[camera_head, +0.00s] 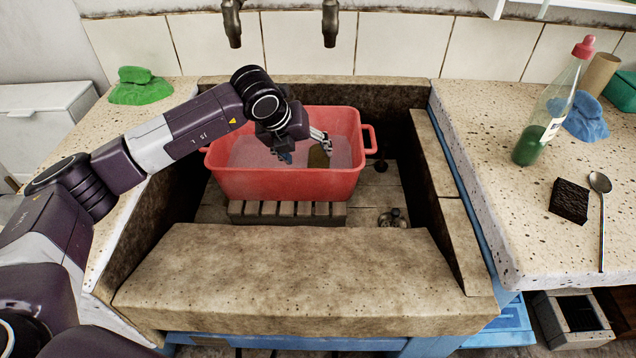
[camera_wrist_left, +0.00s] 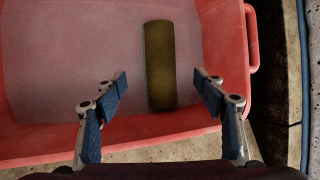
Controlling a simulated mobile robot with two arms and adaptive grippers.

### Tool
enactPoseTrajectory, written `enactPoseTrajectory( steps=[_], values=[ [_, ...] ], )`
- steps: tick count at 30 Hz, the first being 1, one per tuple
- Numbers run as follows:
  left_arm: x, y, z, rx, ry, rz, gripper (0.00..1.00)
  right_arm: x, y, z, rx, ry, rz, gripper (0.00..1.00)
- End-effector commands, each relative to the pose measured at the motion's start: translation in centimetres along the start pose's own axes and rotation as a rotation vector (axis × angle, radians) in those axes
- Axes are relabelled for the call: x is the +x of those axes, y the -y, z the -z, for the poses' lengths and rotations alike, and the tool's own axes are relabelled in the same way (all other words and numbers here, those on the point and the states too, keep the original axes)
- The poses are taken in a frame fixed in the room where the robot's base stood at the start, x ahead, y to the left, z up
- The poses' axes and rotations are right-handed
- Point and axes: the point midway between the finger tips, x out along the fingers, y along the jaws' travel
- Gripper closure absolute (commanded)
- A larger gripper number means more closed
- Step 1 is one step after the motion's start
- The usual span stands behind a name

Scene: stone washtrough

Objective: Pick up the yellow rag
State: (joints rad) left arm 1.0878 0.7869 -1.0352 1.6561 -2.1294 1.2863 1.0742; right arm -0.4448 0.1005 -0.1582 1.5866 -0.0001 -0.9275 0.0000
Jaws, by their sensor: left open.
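An olive-yellow, roll-shaped thing (camera_head: 318,157) lies in the red tub (camera_head: 290,184). It is the only yellowish thing in view, and I cannot tell for sure that it is the rag. In the left wrist view the roll (camera_wrist_left: 160,65) stands lengthwise in the picture, its near end between the fingertips. My left gripper (camera_head: 305,150) is over the tub, open and empty, with its fingers (camera_wrist_left: 161,82) on either side of the roll and apart from it. The gripper partly hides the roll in the head view. My right gripper is not in view.
The tub stands in a stone trough (camera_head: 290,275) under two taps. A green rag (camera_head: 140,92) lies on the left counter. The right counter holds a bottle (camera_head: 548,115), a blue rag (camera_head: 585,120), a dark block (camera_head: 569,201) and a spoon (camera_head: 601,225).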

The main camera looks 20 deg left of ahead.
Motion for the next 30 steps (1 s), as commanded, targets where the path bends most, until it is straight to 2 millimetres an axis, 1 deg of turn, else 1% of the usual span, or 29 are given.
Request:
enactPoseTrajectory(
  steps=[1,5,11,18,21,29,30],
  values=[
    [0.5,-0.1,0.2,0.000,0.001,0.001,0.36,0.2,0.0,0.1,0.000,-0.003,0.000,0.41],
    [1.3,-0.1,0.2,-0.001,-0.001,0.000,0.36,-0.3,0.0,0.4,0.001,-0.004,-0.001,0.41],
    [3.5,-0.1,0.3,-0.001,-0.002,0.000,0.36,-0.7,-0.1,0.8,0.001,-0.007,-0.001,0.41],
    [7.0,-0.3,0.5,0.000,-0.001,0.000,0.36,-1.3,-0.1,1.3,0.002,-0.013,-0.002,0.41],
    [7.9,-0.3,0.5,0.000,-0.001,0.000,0.36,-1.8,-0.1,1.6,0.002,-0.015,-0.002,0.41],
    [8.2,-0.3,0.5,0.000,0.000,0.001,0.36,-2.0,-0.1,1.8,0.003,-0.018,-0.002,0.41],
    [8.2,-0.3,0.5,0.000,0.000,0.001,0.38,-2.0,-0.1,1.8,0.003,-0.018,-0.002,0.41]
  ],
)
